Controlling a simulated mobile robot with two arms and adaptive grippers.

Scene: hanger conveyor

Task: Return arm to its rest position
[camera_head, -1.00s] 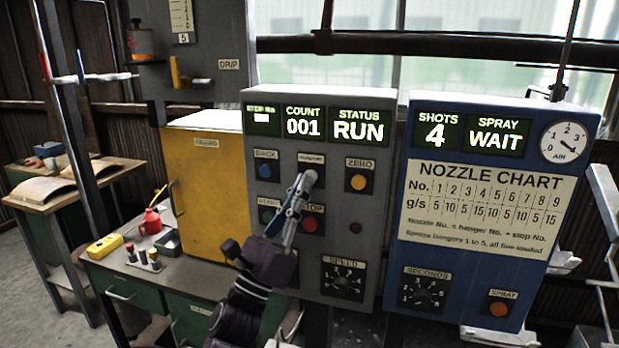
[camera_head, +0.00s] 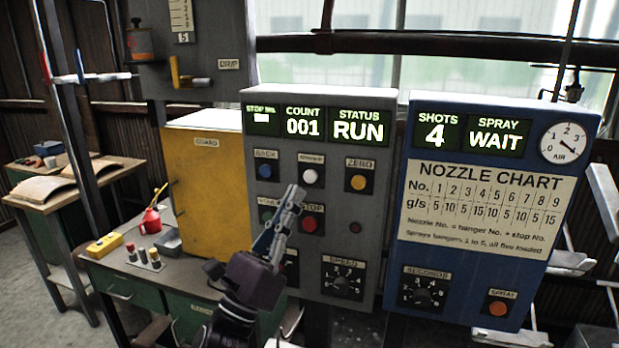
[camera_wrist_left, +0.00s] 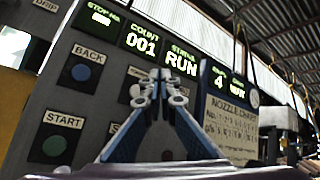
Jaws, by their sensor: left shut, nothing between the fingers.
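My left gripper (camera_head: 292,200) is shut and empty in front of the grey control panel (camera_head: 345,230), below a white button (camera_head: 310,177) and left of the red STOP button (camera_head: 309,224). It partly covers the panel's lower left, including part of the green button (camera_head: 267,215). In the left wrist view the shut fingers (camera_wrist_left: 160,80) point up towards the panel, with the blue BACK button (camera_wrist_left: 81,72) to their left. The panel reads COUNT 001 and STATUS RUN. My right gripper is not in view.
A blue spray box (camera_head: 480,220) showing SHOTS 4 and SPRAY WAIT stands right of the panel. A yellow cabinet (camera_head: 207,185) stands to its left. A green bench (camera_head: 120,285) with a red oil can (camera_head: 151,221) is at lower left. Open floor lies at far left.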

